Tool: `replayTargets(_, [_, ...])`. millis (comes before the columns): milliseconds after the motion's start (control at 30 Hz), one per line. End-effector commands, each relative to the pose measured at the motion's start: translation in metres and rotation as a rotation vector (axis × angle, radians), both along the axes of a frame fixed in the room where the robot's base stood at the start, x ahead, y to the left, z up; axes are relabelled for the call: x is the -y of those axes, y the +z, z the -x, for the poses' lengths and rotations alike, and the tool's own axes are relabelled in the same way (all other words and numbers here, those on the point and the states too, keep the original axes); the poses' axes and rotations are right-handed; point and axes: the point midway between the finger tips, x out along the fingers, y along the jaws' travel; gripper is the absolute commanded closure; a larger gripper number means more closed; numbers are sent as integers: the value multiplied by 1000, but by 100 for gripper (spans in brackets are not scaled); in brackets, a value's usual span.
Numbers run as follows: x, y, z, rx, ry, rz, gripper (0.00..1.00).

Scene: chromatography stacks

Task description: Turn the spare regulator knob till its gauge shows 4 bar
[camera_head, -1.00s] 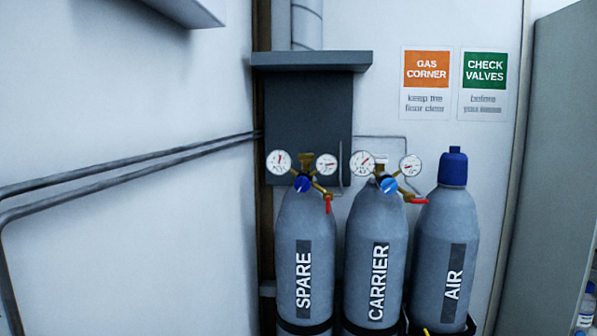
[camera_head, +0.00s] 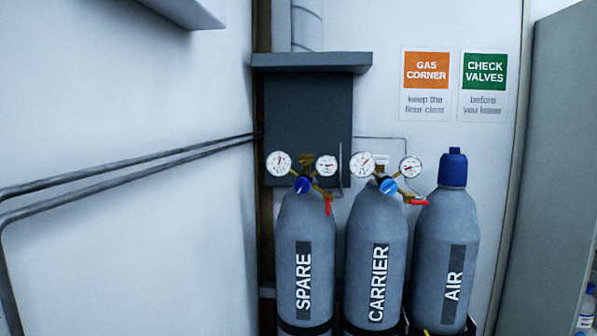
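The spare cylinder (camera_head: 306,235) stands upright at the left of a row of three. Its regulator has a dark blue knob (camera_head: 303,184) at the front. A left gauge (camera_head: 279,163) and a right gauge (camera_head: 326,165) sit either side of the brass body, both white-faced with red marks or needles. The readings are too small to tell. A red lever (camera_head: 327,206) hangs down at the lower right of the regulator. My gripper is not in view.
The carrier cylinder (camera_head: 376,260), with its own gauges and lighter blue knob (camera_head: 388,186), stands close to the right. The capped air cylinder (camera_head: 446,235) is beyond it. Pipes (camera_head: 130,163) run along the left wall. A grey cabinet side (camera_head: 550,170) bounds the right.

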Motion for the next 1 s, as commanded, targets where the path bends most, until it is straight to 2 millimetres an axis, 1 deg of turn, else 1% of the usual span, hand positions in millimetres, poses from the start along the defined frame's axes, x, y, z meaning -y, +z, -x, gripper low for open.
replayTargets(767, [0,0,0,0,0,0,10])
replayTargets(900, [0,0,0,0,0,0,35])
replayTargets(1000, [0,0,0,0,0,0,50])
